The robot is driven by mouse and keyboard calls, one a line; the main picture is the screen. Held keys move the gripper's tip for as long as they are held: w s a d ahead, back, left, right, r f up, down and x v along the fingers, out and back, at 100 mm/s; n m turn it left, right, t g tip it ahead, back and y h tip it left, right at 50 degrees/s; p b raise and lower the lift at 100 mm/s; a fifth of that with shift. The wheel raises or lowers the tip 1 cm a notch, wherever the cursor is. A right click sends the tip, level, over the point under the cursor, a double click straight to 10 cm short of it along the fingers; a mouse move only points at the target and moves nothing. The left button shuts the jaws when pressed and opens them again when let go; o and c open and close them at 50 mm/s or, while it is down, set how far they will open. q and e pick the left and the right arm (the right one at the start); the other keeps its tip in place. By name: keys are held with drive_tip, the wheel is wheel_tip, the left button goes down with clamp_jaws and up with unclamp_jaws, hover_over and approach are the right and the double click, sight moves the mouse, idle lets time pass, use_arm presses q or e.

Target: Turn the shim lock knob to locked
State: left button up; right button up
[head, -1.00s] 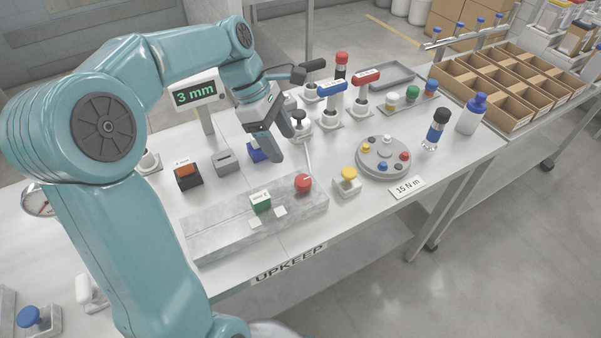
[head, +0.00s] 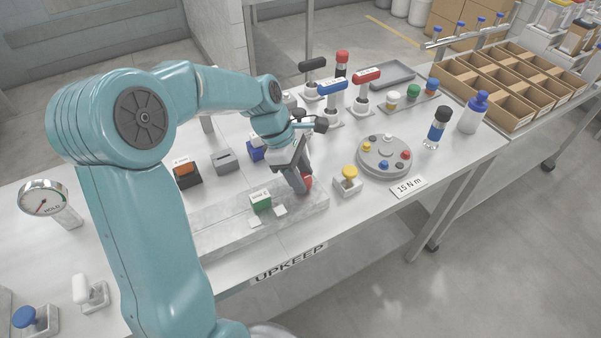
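A red knob (head: 308,182) sits at the right end of a long grey slab (head: 225,233) on the bench. It looks like the shim lock knob, but I can read no marking on it. My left gripper (head: 300,184) points down at the red knob and its fingers hide most of it. I cannot tell whether the fingers are around the knob, touching it or just in front of it, nor how wide they are apart. A green block (head: 260,200) with a white label stands on the slab, left of the knob. My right gripper is not in view.
A yellow-topped knob (head: 349,173) stands close to the right of the slab. Beyond it is a round grey disc (head: 384,157) with coloured studs. A blue-handled (head: 332,87) and a red-handled fixture (head: 366,76) stand behind. A dial gauge (head: 44,199) is at left.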

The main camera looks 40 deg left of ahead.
use_arm(q)
drive_tip(key=c, duration=0.4)
drive_tip(key=shift+r, duration=0.1)
drive_tip(key=m+g+p, duration=0.1)
drive_tip(key=m+p, duration=0.1)
drive_tip(key=m, duration=0.1)
drive_tip(key=shift+w+r+p, duration=0.15)
drive_tip(key=shift+p, duration=0.2)
drive_tip(key=m+g+p, duration=0.2)
drive_tip(key=m+p, duration=0.1)
drive_tip(key=m, duration=0.2)
drive_tip(key=shift+w+m, duration=0.15)
drive_tip(key=shift+m, duration=0.15)
drive_tip(key=m+g+p, duration=0.1)
drive_tip(key=m, duration=0.3)
drive_tip(key=shift+w+g+p, duration=0.1)
drive_tip(key=shift+g+p, duration=0.2)
drive_tip(key=shift+g, duration=0.1)
drive_tip(key=shift+d+m+g+y+p, duration=0.1)
drive_tip(key=shift+m+g+y+p, duration=0.25)
drive_tip(key=shift+m, duration=1)
drive_tip(key=shift+d+m+g+y, duration=0.1)
drive_tip(key=shift+m+g+y, duration=0.3)
drive_tip(key=shift+m, duration=0.95)
drive_tip(key=shift+y, duration=0.25)
drive_tip(key=o, duration=1)
